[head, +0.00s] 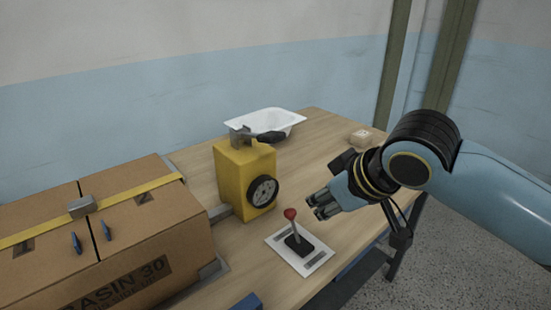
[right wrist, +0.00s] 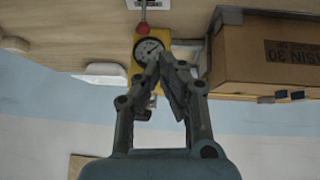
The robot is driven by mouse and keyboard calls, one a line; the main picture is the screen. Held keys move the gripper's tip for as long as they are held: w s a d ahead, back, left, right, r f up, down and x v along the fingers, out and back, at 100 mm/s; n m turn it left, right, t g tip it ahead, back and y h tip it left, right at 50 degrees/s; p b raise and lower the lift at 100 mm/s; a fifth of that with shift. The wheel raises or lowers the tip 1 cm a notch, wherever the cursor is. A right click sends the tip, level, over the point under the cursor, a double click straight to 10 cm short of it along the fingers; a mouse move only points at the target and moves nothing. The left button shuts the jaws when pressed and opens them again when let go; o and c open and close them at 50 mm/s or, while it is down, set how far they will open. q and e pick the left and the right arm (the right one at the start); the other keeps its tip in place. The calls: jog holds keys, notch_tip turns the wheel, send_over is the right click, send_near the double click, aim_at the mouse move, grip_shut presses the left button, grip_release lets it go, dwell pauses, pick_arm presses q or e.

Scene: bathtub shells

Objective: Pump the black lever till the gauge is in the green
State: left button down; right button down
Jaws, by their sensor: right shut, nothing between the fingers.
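The yellow pump box (head: 232,178) stands on the table, left of my right gripper. The black lever (head: 268,137) sticks out to the right from its top. The round gauge (head: 264,191) is on its front face. Its needle and green zone are too small to read. The gauge (right wrist: 149,50) also shows in the right wrist view, which is upside down. My right gripper (head: 318,204) is shut and empty, in front of and right of the box, apart from the black lever. My left gripper is not in view.
A red-knobbed stick (head: 291,216) stands on a white plate (head: 316,261) just below my right gripper. A white tub (head: 290,119) lies behind the pump box. A cardboard box (head: 150,235) fills the left.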

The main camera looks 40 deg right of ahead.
jog(key=w+d+r+t, duration=0.2)
jog(key=w+r, duration=0.4)
jog(key=r, duration=0.2)
jog(key=w+d+r+t+y, duration=0.1)
jog(key=w+d+r+t, duration=0.1)
jog(key=w+r, duration=0.4)
notch_tip(320, 180, up, 2)
jog(key=shift+w+d+r, duration=0.2)
jog(key=shift+w+d, duration=0.1)
jog(key=shift+d, duration=0.35)
jog(key=p, duration=0.2)
send_over(275, 133)
jog(key=w, duration=0.2)
notch_tip(275, 133, down, 5)
jog(key=shift+s+f, duration=0.1)
jog(key=shift+s+d+f, duration=0.1)
jog(key=shift+s+f, duration=0.2)
jog(key=shift+f, duration=0.35)
jog(key=shift+s+d+f, duration=0.1)
jog(key=shift+s+f, duration=0.15)
jog(key=shift+f, duration=0.35)
jog(key=shift+s+f+p, duration=0.3)
jog(key=shift+f, duration=0.3)
jog(key=shift+w, duration=0.1)
